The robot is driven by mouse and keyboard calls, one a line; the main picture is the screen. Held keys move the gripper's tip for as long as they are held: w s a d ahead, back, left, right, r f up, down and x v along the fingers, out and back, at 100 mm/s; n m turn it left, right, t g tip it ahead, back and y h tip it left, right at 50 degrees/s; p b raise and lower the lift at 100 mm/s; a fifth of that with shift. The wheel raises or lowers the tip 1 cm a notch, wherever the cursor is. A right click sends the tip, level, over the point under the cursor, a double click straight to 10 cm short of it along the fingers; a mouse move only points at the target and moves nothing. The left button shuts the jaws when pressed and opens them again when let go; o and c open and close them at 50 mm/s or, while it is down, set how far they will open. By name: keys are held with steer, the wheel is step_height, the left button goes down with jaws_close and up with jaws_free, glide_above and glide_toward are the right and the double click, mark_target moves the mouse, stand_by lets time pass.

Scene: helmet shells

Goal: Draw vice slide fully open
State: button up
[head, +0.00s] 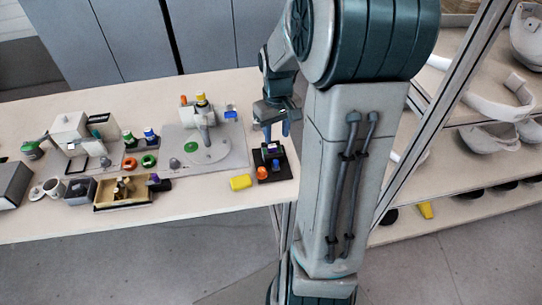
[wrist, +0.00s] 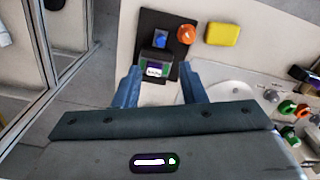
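What looks like the vice is a small black base plate (head: 282,172) at the right end of the table. It carries a dark block with a white label (wrist: 155,68) and a blue round piece (wrist: 160,39). An orange knob (wrist: 186,33) sits at the plate's edge; I cannot tell whether it is attached. My gripper (head: 276,128) points down above the plate. In the wrist view my gripper (wrist: 160,90) is open, its two blue fingers apart on either side of the labelled block's near end. No contact shows. I cannot tell which part is the slide.
A yellow block (head: 240,182) lies left of the plate. A grey board with a round disc (head: 208,151), a wooden tray (head: 124,207) and a white machine (head: 75,133) stand further left. Shelves with helmet shells (head: 492,136) are at the right. The table's front strip is clear.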

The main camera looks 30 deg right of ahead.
mark_target(276, 160)
step_height(276, 160, down, 11)
steer(key=shift+r, duration=0.15)
jaws_close()
